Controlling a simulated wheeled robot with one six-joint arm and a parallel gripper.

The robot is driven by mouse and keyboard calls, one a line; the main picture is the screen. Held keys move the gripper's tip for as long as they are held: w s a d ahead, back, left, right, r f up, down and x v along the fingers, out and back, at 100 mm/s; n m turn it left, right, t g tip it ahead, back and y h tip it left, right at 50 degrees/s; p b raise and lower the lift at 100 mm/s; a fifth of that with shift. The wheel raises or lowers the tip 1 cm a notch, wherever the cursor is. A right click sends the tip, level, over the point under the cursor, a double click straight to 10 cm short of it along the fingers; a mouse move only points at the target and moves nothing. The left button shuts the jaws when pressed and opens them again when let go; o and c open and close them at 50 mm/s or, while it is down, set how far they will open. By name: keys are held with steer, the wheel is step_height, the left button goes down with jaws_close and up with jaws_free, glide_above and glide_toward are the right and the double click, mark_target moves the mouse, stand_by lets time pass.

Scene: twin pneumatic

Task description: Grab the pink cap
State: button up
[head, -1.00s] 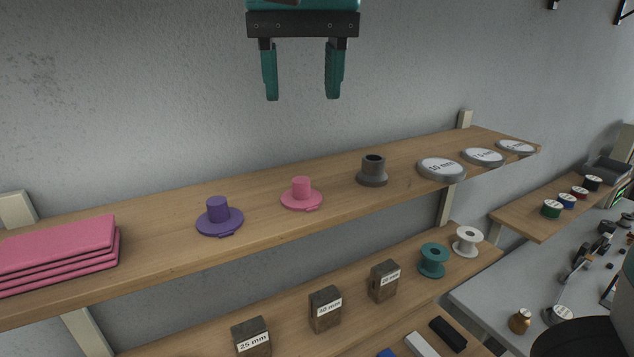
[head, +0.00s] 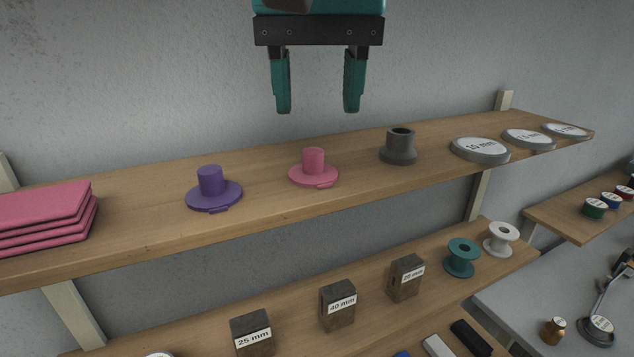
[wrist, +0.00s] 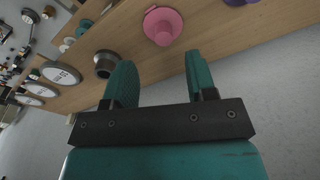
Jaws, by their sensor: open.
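The pink cap (head: 313,167) stands upright on the upper wooden shelf (head: 265,185), a short knob on a wide round flange with a small tab. It also shows in the wrist view (wrist: 163,25), ahead of and between the fingers. My gripper (head: 317,108) is open and empty, above the shelf and the pink cap, with its fingers pointing down. In the wrist view my gripper (wrist: 158,75) has its two teal fingers apart, with nothing between them.
A purple cap (head: 212,188) stands left of the pink cap, and a dark grey cap (head: 399,147) stands right. Pink slabs (head: 40,218) are stacked at the left. Labelled discs (head: 480,150) lie at the right. A lower shelf (head: 290,307) holds labelled blocks and spools.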

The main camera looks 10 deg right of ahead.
mark_target(312, 149)
steer(key=shift+w+a+f+b, duration=0.1)
steer(key=shift+w+f+b, duration=0.1)
steer(key=shift+f+b, duration=1.25)
steer(key=shift+w+a+f+b, duration=0.1)
steer(key=shift+w+f+b, duration=0.1)
steer(key=shift+f+b, duration=1.2)
steer(key=shift+c, duration=0.4)
jaws_close()
